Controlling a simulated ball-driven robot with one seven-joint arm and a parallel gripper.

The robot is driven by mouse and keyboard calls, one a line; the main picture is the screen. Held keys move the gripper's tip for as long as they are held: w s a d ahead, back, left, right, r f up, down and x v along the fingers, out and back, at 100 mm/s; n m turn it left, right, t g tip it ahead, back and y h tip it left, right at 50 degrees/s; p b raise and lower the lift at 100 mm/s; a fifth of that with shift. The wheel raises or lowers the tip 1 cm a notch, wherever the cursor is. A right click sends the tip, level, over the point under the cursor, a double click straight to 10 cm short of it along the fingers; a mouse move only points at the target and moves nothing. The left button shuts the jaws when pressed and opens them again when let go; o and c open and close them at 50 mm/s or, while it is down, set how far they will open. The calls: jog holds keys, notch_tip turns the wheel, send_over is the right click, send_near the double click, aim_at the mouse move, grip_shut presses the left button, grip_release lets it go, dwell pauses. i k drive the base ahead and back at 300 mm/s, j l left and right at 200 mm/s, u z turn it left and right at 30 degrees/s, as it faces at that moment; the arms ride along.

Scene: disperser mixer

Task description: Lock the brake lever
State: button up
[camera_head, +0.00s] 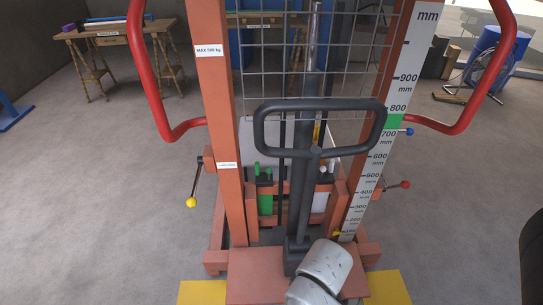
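The frame is an orange stacker-like lift with several knobbed levers, and I cannot tell for sure which one is the brake lever. A lever with a yellow knob (191,202) hangs down and outward from the left post. A lever with a red knob (404,184) sticks out to the right from the right post. A lever with a blue knob (408,132) sticks out above it, beside the green mark on the scale. My arm (328,265) shows as rounded pale links at the bottom centre, in front of the lift's base. My gripper is out of view.
A dark handle loop (320,106) stands upright at the centre, before a wire mesh. Red guard bars (150,80) curve out on both sides. Yellow floor plates (388,288) flank the base. A wooden table (100,38) and a blue drum (497,45) stand behind. The floor at left is clear.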

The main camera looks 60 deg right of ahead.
aim_at(406, 184)
jog(key=z, duration=1.9)
jog(key=l+u, duration=0.35)
jog(key=l, duration=0.35)
jog(key=l+u, duration=0.35)
jog(key=l, duration=0.4)
